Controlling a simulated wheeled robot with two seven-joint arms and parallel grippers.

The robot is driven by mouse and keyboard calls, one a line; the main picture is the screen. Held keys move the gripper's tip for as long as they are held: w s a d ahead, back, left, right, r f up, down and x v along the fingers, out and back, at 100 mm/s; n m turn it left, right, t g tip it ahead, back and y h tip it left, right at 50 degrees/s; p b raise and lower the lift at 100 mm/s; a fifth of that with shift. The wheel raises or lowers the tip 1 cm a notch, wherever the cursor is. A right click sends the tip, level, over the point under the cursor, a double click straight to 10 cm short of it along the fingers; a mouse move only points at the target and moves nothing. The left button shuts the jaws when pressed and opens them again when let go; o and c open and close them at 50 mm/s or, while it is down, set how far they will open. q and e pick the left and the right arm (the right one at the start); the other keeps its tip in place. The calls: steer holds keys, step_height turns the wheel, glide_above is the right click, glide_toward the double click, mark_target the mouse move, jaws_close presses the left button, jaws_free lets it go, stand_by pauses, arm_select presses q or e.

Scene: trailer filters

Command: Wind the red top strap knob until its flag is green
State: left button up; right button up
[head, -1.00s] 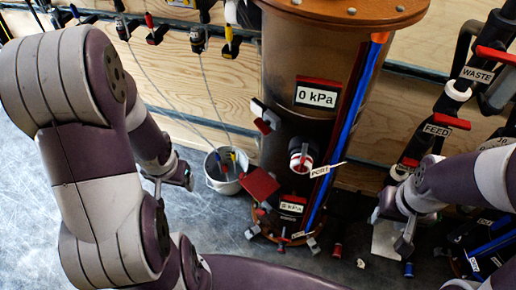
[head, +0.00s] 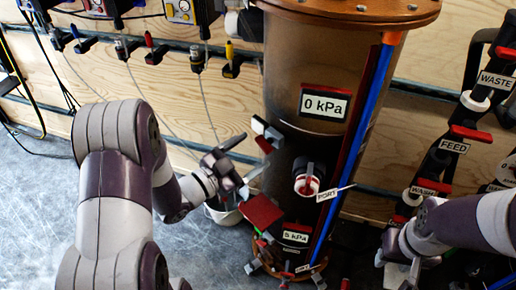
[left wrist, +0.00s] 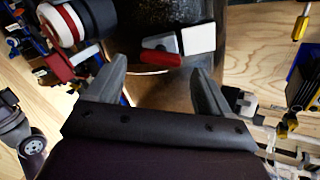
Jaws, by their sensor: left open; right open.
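The strap fitting on the left side of the brown tank (head: 280,80) has a red part (head: 263,144) and a pale block (head: 259,125). In the left wrist view the red part (left wrist: 160,58) shows beside a white block (left wrist: 198,39), ahead of and between my fingers. No green flag face is clear; which piece is the knob is hard to tell. My left gripper (head: 242,162) is open and empty, just left of the fitting and apart from it; its fingers also show in the left wrist view (left wrist: 155,78). My right gripper (head: 396,266) is open at the lower right.
A red plate (head: 262,213) sticks out below the fitting. A round red-and-white port (head: 307,181) is on the tank front. A bucket (head: 224,212) stands on the floor behind my left gripper. Feed and waste valves (head: 468,133) line the right.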

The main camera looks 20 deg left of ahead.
mark_target(260, 146)
arm_select(q)
steer(key=shift+x, duration=1.6)
steer(key=c, duration=1)
steer(key=shift+c, duration=0.2)
steer(key=n+p, duration=0.2)
steer(key=n, duration=0.1)
steer(key=shift+r, duration=0.15)
steer(key=shift+a+n+p, duration=0.1)
steer(key=shift+n+p, duration=0.85)
steer(key=shift+n, duration=0.45)
